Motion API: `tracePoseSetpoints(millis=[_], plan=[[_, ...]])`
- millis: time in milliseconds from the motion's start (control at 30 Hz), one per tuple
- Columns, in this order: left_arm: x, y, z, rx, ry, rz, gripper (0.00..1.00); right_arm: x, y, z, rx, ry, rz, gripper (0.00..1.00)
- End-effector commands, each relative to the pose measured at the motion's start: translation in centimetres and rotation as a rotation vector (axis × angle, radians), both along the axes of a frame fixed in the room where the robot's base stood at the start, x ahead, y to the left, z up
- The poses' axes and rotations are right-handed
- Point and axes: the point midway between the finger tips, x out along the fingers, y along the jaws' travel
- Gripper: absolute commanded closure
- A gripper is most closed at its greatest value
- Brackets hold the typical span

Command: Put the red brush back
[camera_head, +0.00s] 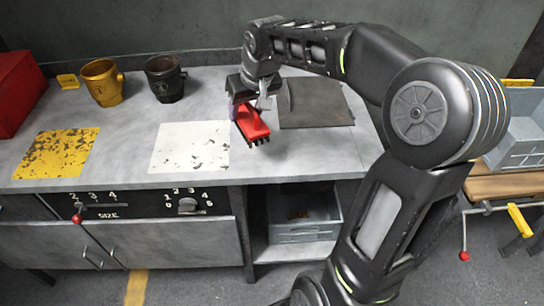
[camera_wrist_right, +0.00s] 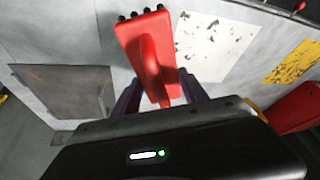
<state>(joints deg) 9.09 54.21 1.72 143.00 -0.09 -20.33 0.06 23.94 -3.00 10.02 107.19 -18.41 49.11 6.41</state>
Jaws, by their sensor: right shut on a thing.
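The red brush (camera_head: 252,126) has a red body with dark bristles at one end. My right gripper (camera_head: 248,104) is shut on it and holds it over the workbench, between the white speckled patch and the dark grey plate. In the right wrist view the brush (camera_wrist_right: 150,58) sits between the two dark fingers of the gripper (camera_wrist_right: 160,98), its bristle end pointing away from the gripper. I cannot tell how high above the bench it is. My left gripper is not in view.
The bench (camera_head: 310,155) carries a white patch (camera_head: 190,147), a yellow patch (camera_head: 57,153), a dark plate (camera_head: 315,103), a yellow mug (camera_head: 102,82), a black mug (camera_head: 164,79) and a red box (camera_head: 18,90). A grey bin (camera_head: 305,232) sits on the shelf below. Bare bench lies in front of the plate.

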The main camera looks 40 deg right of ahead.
Motion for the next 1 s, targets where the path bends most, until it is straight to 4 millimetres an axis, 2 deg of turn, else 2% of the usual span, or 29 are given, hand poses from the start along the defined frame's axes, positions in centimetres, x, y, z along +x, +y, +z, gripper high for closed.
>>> tracePoseSetpoints(millis=[367, 467, 733, 1000], plan=[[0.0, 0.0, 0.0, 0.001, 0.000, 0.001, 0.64, 0.1, 0.0, -0.1, -0.007, 0.000, -0.004, 1.00], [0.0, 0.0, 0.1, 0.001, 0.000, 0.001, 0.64, 0.1, 0.0, -0.9, -0.007, 0.002, -0.004, 1.00], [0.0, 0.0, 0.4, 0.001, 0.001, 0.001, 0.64, 0.0, 0.1, -5.5, -0.006, 0.004, -0.003, 1.00], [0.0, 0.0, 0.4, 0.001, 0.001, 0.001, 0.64, 0.1, 0.0, -6.2, -0.007, -0.001, -0.004, 1.00]])
